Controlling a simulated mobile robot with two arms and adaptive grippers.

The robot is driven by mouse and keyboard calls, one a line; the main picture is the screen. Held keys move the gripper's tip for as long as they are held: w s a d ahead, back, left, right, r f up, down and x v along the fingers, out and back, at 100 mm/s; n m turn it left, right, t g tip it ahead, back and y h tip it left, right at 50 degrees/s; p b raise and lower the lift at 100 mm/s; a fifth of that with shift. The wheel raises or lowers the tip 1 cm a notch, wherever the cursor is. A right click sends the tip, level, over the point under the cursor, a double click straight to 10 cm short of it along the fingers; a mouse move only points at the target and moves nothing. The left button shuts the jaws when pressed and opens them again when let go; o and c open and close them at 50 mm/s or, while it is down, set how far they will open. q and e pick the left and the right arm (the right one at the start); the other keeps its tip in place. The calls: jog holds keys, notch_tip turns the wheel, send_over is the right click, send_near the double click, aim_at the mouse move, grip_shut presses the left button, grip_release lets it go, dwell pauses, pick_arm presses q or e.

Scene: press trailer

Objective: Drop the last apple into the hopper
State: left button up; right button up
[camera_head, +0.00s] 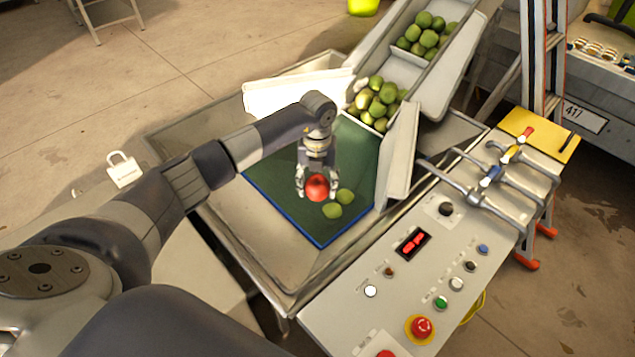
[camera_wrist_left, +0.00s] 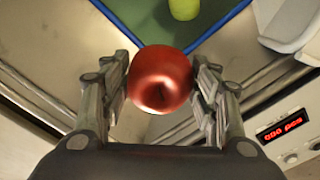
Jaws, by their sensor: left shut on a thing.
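My left gripper (camera_head: 302,184) is shut on a red apple (camera_head: 317,187). It holds the apple over the green mat with a blue edge (camera_head: 283,207), which lies in a metal tray. In the left wrist view the apple (camera_wrist_left: 160,80) sits between the two fingers (camera_wrist_left: 158,95). Two green apples (camera_head: 333,210) lie on the mat just right of the red one. More green apples (camera_head: 377,103) are heaped at the foot of the sloping chute (camera_head: 404,69), with others higher up in it. My right gripper does not show.
A control panel (camera_head: 408,290) with buttons, a red emergency stop (camera_head: 421,328) and a red display (camera_head: 412,244) stands right of the tray. Metal pipes with coloured valves (camera_head: 490,178) lie beyond it. White side plates (camera_head: 398,160) flank the mat. A ladder (camera_head: 540,60) stands at right.

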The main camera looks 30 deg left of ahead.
aim_at(317, 180)
pick_arm(q)
notch_tip(317, 180, down, 5)
jog(key=b, duration=0.3)
jog(key=shift+f+b, duration=0.2)
jog(key=shift+b, duration=0.1)
jog(key=o, duration=1.2)
jog(key=shift+r, duration=0.1)
notch_tip(317, 180, up, 12)
jog(key=shift+f, duration=0.1)
jog(key=shift+s, duration=0.1)
